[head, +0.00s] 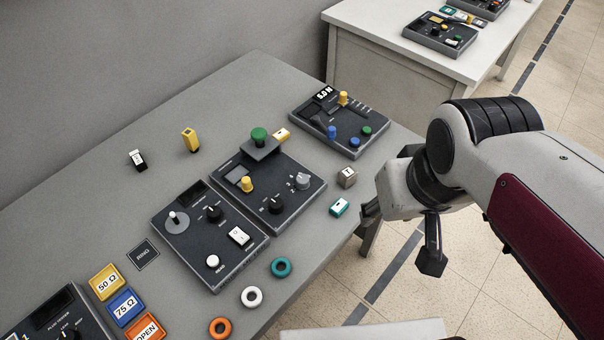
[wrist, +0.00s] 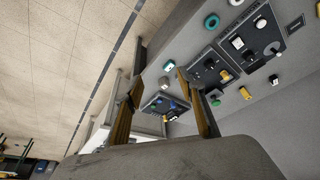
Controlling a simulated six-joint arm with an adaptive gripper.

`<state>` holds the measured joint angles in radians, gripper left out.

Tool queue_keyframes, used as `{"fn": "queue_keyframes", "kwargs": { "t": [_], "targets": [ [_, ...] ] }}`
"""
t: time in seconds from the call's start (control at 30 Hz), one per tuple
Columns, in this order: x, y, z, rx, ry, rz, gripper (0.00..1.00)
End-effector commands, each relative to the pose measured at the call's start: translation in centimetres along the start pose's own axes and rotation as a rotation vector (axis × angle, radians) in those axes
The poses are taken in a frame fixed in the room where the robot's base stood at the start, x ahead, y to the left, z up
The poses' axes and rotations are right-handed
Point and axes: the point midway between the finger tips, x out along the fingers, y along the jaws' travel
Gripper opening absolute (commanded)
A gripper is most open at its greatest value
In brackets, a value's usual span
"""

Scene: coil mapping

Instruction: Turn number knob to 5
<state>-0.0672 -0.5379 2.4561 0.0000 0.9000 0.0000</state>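A control panel (head: 262,222) on the grey table carries a grey pointer knob (head: 302,181) with small marks around it, a black knob (head: 275,205) and a yellow knob (head: 247,184). The marks are too small to read, so I cannot tell which is the number knob or its setting. My gripper (head: 370,212) is right of this panel, by the table's right edge, apart from the knobs. In the wrist view my gripper (wrist: 161,62) shows two separated fingers with nothing between them. This panel (wrist: 212,72) is beyond the right finger there.
Left of it is a panel with a white-topped dial (head: 178,219). Behind right is another panel (head: 327,135) with coloured knobs. A teal block (head: 339,207) and a grey T block (head: 347,177) lie near my gripper. Coloured rings (head: 281,267) line the front edge.

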Motion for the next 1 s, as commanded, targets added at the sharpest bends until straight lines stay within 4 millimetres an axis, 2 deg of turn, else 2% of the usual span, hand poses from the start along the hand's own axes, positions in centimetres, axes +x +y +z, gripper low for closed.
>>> {"fn": "queue_keyframes", "kwargs": {
  "t": [0.57, 1.0],
  "targets": [
    [4.7, -2.4, -4.8, -0.104, -0.168, -0.021, 0.39],
    [9.5, -4.6, -8.6, -0.214, -0.268, -0.036, 0.39]
  ]
}}
